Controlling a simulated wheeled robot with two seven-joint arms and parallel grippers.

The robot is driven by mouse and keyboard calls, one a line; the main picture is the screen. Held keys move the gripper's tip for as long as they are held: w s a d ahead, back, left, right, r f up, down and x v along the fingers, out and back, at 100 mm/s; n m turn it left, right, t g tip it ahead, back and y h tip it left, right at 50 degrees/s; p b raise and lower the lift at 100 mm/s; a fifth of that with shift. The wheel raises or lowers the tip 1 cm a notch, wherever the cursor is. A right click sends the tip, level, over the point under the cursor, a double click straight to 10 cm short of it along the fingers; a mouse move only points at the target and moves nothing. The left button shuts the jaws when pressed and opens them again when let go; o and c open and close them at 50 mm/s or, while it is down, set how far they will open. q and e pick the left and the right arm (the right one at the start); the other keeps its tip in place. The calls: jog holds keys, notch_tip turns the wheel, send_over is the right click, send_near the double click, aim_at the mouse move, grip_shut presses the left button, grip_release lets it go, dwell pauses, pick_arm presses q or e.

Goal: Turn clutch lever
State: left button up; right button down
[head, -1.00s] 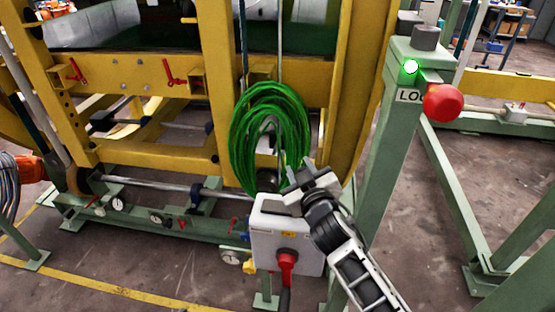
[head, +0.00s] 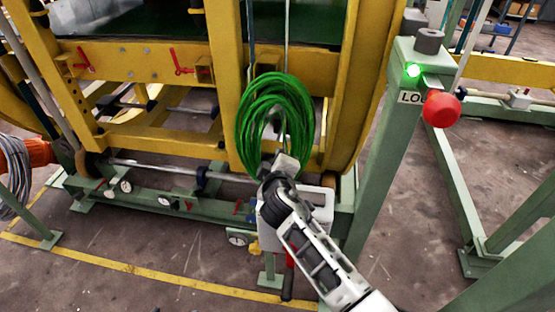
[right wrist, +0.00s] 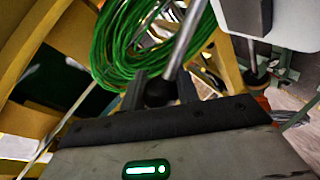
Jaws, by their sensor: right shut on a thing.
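A metal lever rod (right wrist: 184,42) with a dark ball knob (right wrist: 160,92) shows in the right wrist view. The rod runs up from the knob, in front of the green hose. My right gripper (right wrist: 157,95) is shut on the knob, with one finger on each side. In the head view my right gripper (head: 284,164) is above the grey-white control box (head: 322,205), below the coiled hose. There the knob is hidden by my gripper and arm. My left gripper is in neither view.
The green hose coil (head: 262,90) hangs just behind my right gripper. A red-handled switch (head: 289,263) points down below the box. A green post (head: 378,165) with a red knob (head: 441,110) and a lit green lamp (head: 414,70) stands to the right.

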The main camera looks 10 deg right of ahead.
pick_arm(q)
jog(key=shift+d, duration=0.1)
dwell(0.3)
pick_arm(e)
jog(key=c, duration=1)
grip_release()
jog(key=shift+a+f, duration=0.1)
jog(key=shift+c, duration=0.2)
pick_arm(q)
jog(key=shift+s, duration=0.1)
